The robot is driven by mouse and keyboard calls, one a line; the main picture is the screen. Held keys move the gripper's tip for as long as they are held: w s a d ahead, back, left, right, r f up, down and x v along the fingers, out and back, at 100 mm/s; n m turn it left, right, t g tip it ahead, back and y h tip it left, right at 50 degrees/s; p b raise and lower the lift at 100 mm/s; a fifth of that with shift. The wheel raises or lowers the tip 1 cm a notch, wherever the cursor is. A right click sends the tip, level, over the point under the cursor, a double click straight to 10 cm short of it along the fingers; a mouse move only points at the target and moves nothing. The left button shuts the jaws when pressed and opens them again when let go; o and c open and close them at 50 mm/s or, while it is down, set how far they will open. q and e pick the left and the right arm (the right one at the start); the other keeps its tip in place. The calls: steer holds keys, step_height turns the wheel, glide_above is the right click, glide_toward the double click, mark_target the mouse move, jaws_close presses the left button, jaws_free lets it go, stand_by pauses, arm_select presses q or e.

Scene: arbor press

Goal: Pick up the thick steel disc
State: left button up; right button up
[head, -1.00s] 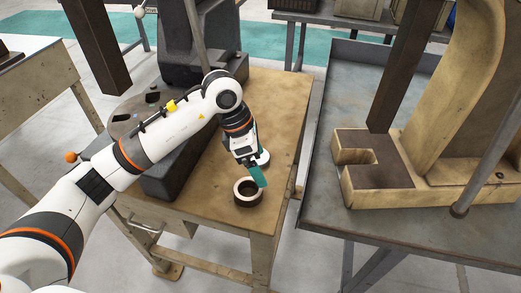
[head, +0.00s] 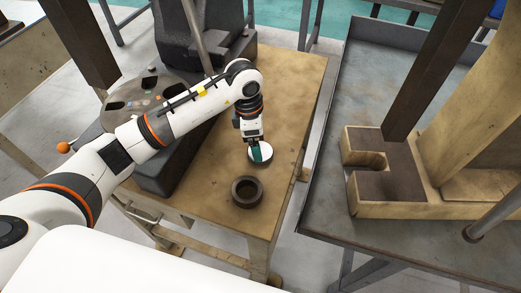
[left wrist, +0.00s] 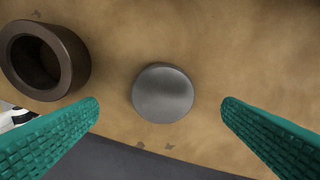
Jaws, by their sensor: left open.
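The thick steel disc (head: 267,151) lies flat on the wooden table, partly hidden by my left gripper in the head view. In the left wrist view the round grey disc (left wrist: 163,93) is near the middle, between the two teal fingers. My left gripper (head: 256,156) is open and points down over the disc. The wrist view shows clear table between the disc and each finger of the left gripper (left wrist: 161,106). My right gripper is not in view.
A dark steel ring (head: 247,192) lies on the table in front of the disc; it also shows upper left in the wrist view (left wrist: 72,62). A dark press (head: 200,35) stands behind left. A metal table (head: 335,205) bearing a large yellowish press frame (head: 420,209) is right.

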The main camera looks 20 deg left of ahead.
mark_target(267, 151)
arm_select(q)
steer(key=f, duration=0.1)
steer(key=f+p, duration=0.1)
steer(key=f, duration=0.1)
steer(key=shift+w+d+f+p, duration=0.25)
steer(key=shift+d+f+p, duration=0.05)
steer(key=shift+d+f, duration=0.05)
steer(key=shift+f, duration=0.65)
steer(key=shift+w+r, duration=0.1)
steer(key=c, duration=1.3)
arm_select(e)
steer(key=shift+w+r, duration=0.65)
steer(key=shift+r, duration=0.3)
